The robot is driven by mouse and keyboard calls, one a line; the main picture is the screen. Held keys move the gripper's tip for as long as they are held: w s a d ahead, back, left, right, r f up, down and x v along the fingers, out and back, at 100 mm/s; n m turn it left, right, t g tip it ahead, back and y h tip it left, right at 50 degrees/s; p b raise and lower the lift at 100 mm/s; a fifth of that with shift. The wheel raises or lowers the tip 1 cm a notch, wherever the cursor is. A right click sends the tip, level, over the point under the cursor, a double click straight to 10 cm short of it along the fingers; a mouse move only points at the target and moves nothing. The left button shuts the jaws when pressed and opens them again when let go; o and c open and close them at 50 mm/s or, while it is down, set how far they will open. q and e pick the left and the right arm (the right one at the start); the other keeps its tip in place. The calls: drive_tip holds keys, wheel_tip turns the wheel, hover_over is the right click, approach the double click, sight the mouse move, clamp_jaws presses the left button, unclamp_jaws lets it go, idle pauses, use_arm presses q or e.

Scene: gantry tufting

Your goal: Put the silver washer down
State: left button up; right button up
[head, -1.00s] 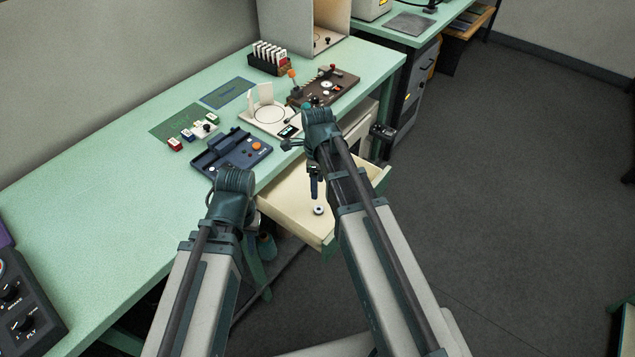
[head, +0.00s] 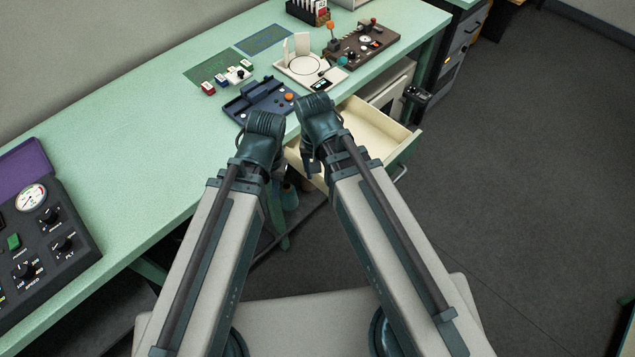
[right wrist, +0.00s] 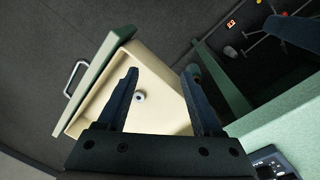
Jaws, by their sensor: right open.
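The silver washer (right wrist: 139,97) lies on the floor of the open cream drawer (right wrist: 163,126) in the right wrist view, a small pale ring with a dark centre. My right gripper (right wrist: 165,75) is open, and the washer shows between its spread fingers, apart from both. In the head view my right gripper (head: 311,166) hangs by the drawer's near left side, partly behind its arm. The washer does not show there. My left arm's wrist hides its jaws in the head view.
The green bench (head: 150,155) carries a navy tray device (head: 258,100), a cream fixture (head: 306,69), a brown control box (head: 361,43) and a dark dial panel (head: 40,235). The drawer's green front (head: 405,158) sticks out over open grey floor.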

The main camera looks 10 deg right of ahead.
drive_tip(key=s+n, duration=0.1)
drive_tip(key=n, duration=0.1)
drive_tip(key=s+a+n, duration=0.1)
drive_tip(key=n, duration=0.1)
drive_tip(key=s+n, duration=0.1)
drive_tip(key=n, duration=0.2)
drive_tip(key=shift+s+a, duration=0.35)
drive_tip(key=shift+c, duration=0.3)
